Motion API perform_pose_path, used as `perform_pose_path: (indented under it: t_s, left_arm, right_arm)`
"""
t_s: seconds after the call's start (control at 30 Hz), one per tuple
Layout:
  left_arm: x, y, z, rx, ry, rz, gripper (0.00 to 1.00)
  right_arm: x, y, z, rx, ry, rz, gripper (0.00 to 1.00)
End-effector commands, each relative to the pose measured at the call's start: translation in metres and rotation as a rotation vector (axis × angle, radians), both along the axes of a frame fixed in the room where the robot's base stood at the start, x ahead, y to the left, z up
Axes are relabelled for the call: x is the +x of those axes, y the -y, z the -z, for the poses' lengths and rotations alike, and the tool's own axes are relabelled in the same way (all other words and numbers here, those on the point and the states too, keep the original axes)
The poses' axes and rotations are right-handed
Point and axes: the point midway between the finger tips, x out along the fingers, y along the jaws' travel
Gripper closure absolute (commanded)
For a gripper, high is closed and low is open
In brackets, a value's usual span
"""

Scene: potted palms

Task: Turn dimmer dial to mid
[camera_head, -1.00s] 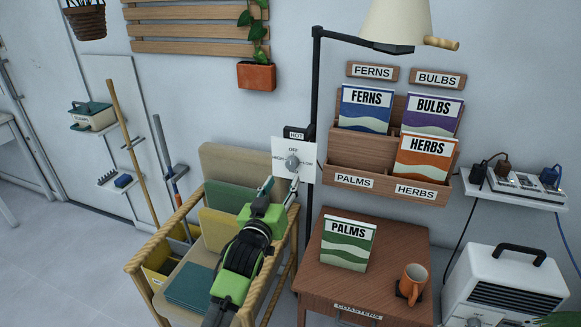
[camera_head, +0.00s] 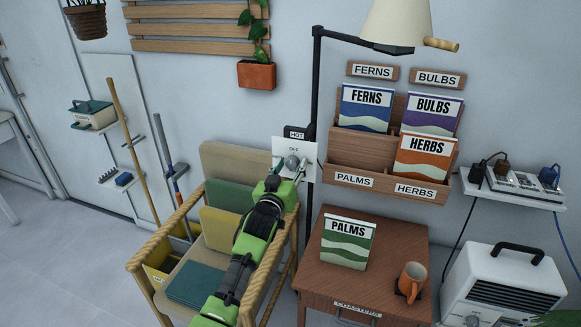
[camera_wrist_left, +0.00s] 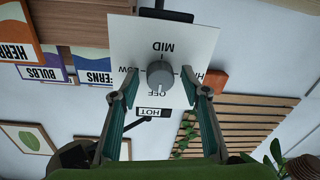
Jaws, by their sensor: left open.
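The dimmer dial (camera_head: 292,162) is a grey round knob on a white wall plate (camera_head: 281,145). In the left wrist view the dial (camera_wrist_left: 160,74) and the plate (camera_wrist_left: 190,38) show upside down, with OFF, LOW and MID readable and another label partly hidden. I cannot tell for sure where the knob's pointer stands. My left gripper (camera_head: 291,172) is at the plate, its fingers apart on either side of the dial. In the wrist view the left gripper (camera_wrist_left: 159,95) is open, with gaps between the fingertips and the knob. My right gripper is in neither view.
A HOT label (camera_head: 296,133) sits above the plate, beside the black lamp post (camera_head: 314,90). A wooden cabinet (camera_head: 395,240) with a PALMS packet (camera_head: 347,243) stands at right.

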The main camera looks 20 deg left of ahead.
Motion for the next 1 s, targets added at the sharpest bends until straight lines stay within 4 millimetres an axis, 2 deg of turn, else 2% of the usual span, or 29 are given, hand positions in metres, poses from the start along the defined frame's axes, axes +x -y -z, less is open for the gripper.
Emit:
perform_pose_path:
  t_s: [0.03,0.13,0.17,0.57,0.77,1.0]
  left_arm:
    - [-0.0001,0.0001,0.0001,0.0,0.0,0.0,0.66]
    - [-0.0002,0.0001,0.0001,0.0,0.0,0.0,0.92]
    - [-0.0002,0.0001,0.0002,0.0,0.0,0.0,0.96]
    - [-0.0003,0.0,0.0006,0.047,0.001,0.001,0.96]
    - [-0.0002,-0.0003,0.0012,0.163,0.004,0.0,0.96]
    - [-0.0003,0.0001,0.0018,0.377,0.012,0.0,0.96]
  right_arm:
    - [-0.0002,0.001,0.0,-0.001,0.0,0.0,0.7]
    - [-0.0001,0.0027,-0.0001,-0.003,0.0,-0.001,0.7]
    - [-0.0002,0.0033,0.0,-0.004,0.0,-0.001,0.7]
    - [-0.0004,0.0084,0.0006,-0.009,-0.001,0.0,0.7]
    - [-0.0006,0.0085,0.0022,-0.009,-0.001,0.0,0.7]
    - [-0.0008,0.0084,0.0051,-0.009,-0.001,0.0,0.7]
